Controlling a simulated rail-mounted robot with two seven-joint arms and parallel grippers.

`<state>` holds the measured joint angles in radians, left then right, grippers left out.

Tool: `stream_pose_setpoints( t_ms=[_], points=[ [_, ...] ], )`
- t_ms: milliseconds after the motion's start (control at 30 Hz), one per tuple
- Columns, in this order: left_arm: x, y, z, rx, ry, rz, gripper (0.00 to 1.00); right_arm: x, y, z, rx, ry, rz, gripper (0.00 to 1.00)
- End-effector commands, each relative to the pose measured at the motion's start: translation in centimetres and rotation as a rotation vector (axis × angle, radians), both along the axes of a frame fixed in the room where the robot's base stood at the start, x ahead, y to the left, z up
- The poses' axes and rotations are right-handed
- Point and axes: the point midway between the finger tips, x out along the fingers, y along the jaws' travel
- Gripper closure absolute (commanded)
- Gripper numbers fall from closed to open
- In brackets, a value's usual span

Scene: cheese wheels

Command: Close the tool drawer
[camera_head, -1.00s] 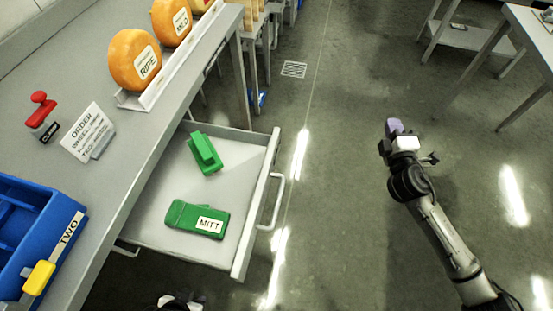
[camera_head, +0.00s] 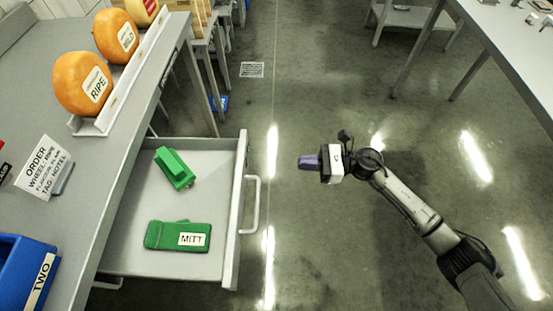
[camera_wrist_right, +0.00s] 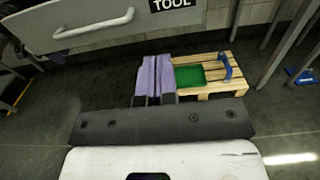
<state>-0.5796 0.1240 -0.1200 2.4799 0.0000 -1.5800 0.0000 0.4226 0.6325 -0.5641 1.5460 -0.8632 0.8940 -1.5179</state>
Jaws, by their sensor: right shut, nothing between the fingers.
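The tool drawer (camera_head: 215,265) stands pulled out from under the workbench in the head view, with a light handle (camera_head: 252,205) on its front. It holds a green mitt (camera_head: 178,236) with a MITT label and another green object (camera_head: 174,168). My right gripper (camera_head: 308,162) is shut and empty, to the right of the handle and apart from it, with its fingers pointing left. In the right wrist view the drawer front (camera_wrist_right: 140,38) with its TOOL label and handle (camera_wrist_right: 95,22) shows beyond the purple fingers (camera_wrist_right: 155,80). My left gripper is not in view.
The workbench (camera_head: 110,155) carries orange cheese wheels (camera_head: 84,90) on a rack, an order sign (camera_head: 44,168) and a blue bin (camera_head: 25,275). Another table (camera_head: 500,40) stands at the upper right. The right wrist view shows a wooden pallet (camera_wrist_right: 205,60) with a green item. Open floor lies right of the drawer.

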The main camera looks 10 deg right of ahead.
Motion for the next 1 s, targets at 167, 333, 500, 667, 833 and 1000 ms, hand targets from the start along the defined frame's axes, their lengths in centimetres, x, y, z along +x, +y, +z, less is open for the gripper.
stream_pose_setpoints(
  t_ms=[167, 333, 500, 667, 833, 1000],
  points=[
    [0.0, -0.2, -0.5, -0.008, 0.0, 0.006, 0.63, 0.6, 2.6, 0.0, 0.002, -0.005, 0.002, 1.0],
    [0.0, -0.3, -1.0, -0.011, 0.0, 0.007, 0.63, 1.5, 5.7, -0.1, 0.002, -0.004, 0.001, 1.0],
    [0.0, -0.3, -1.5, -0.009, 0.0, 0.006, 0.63, 2.2, 8.7, 0.0, 0.003, -0.004, 0.0, 1.0],
    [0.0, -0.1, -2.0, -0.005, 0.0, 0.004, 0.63, 2.8, 10.8, 0.0, 0.002, -0.004, -0.001, 1.0],
    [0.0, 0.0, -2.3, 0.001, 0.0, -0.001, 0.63, 3.2, 12.3, 0.0, 0.003, -0.002, -0.001, 1.0],
    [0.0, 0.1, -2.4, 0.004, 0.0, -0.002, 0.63, 3.3, 12.9, 0.0, 0.002, -0.001, -0.002, 1.0]
  ],
)
